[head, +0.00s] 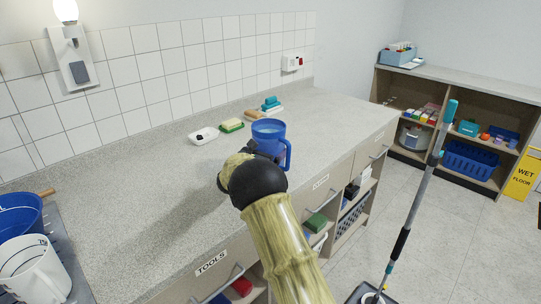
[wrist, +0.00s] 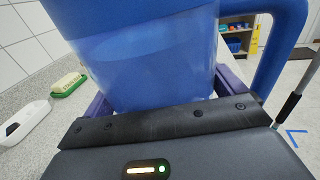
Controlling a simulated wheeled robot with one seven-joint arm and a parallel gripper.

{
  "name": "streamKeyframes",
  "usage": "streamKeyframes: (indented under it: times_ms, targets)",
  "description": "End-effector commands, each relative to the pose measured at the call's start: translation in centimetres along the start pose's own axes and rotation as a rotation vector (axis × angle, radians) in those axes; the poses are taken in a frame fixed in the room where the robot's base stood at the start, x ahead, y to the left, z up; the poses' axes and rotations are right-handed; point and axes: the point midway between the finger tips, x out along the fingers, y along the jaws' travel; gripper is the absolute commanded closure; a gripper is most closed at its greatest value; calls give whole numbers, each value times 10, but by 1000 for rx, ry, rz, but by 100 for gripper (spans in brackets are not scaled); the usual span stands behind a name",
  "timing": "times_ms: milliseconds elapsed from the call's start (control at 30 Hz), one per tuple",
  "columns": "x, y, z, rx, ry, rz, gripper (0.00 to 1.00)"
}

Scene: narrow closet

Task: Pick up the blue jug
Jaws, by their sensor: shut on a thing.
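The blue jug (head: 268,130) is upright over the grey speckled counter, near its right part, with its handle on the right side. In the wrist view the jug (wrist: 145,65) fills the upper middle, close in front of the gripper body. My gripper (wrist: 155,105) is shut on the jug, with a purple finger at each side of its lower part. In the head view my arm and wrist hide the jug's base and most of the gripper. I cannot tell whether the jug touches the counter.
Behind the jug on the counter (head: 130,175) lie a white dish (head: 203,136), a sponge on a green tray (head: 231,125) and teal items (head: 271,103). A blue bucket (head: 20,215) and white jug (head: 35,272) stand at the left. A mop (head: 410,210) stands right of the counter.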

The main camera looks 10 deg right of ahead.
Motion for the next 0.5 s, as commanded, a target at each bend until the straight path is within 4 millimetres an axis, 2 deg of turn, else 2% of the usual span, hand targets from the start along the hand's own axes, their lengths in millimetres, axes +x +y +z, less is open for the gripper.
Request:
streamKeyframes:
  times_ms: [500]
  targets:
    - [1, 0, 8, 2, -7, -1, 74]
